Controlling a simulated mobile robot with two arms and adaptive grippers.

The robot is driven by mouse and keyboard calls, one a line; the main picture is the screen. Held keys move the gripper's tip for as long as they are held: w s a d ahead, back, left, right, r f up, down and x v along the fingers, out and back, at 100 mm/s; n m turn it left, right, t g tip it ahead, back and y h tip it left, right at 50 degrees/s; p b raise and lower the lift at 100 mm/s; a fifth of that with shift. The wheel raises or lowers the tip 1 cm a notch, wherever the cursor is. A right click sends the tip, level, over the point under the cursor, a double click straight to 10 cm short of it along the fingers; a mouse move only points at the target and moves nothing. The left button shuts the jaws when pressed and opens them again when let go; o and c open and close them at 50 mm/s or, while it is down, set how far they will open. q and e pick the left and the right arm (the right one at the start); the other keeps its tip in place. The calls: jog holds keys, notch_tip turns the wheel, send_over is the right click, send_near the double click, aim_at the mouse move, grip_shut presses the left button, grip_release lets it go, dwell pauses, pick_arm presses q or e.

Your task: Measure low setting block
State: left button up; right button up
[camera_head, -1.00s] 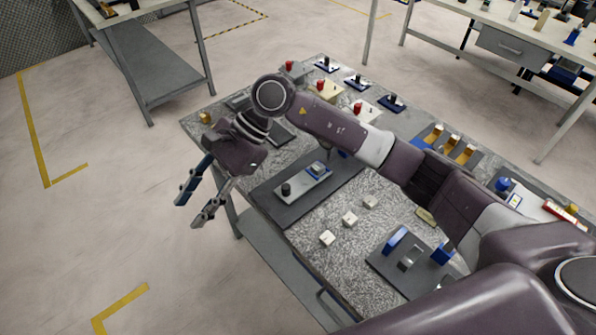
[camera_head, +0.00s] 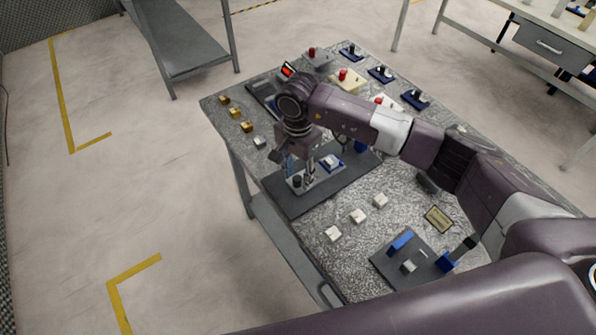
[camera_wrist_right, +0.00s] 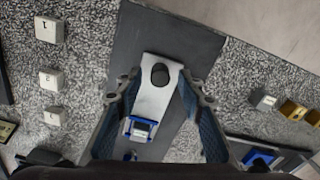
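A measuring instrument (camera_head: 317,177) lies on a dark mat (camera_head: 286,204) on the speckled table. It is a light metal plate with a black round knob and a blue-framed part. In the right wrist view the plate (camera_wrist_right: 154,97) lies below and between my fingers, with the blue part (camera_wrist_right: 139,130) nearer the palm. My right gripper (camera_head: 302,180) points down over it, open and empty; it also shows in the right wrist view (camera_wrist_right: 160,88). Three white numbered blocks (camera_head: 358,216) stand in a row in front of the mat. I cannot tell which block is the low setting block. My left gripper is out of view.
Gold blocks (camera_head: 235,112) and a grey block (camera_head: 259,142) line the left edge. Red-knobbed boxes and blue-based items (camera_head: 381,73) stand at the back. A dark plate with blue posts (camera_head: 399,243) is at the front, beside a yellow label (camera_head: 438,218).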

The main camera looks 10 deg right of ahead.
aim_at(316, 171)
jog(key=shift+f, duration=0.25)
jog(key=shift+c, duration=0.3)
jog(key=c, duration=0.9)
jog(key=shift+w+d+f+b, duration=0.1)
jog(key=shift+w+d+b, duration=0.05)
jog(key=shift+d+b, duration=0.2)
jog(key=d+b, duration=0.1)
jog(key=w+d+b, duration=0.1)
jog(key=d, duration=0.1)
jog(key=shift+w+d, duration=0.1)
jog(key=shift+w, duration=0.1)
jog(key=shift+d, duration=0.2)
jog(key=shift+r, duration=0.2)
jog(key=o, duration=1)
jog(key=shift+c, duration=0.2)
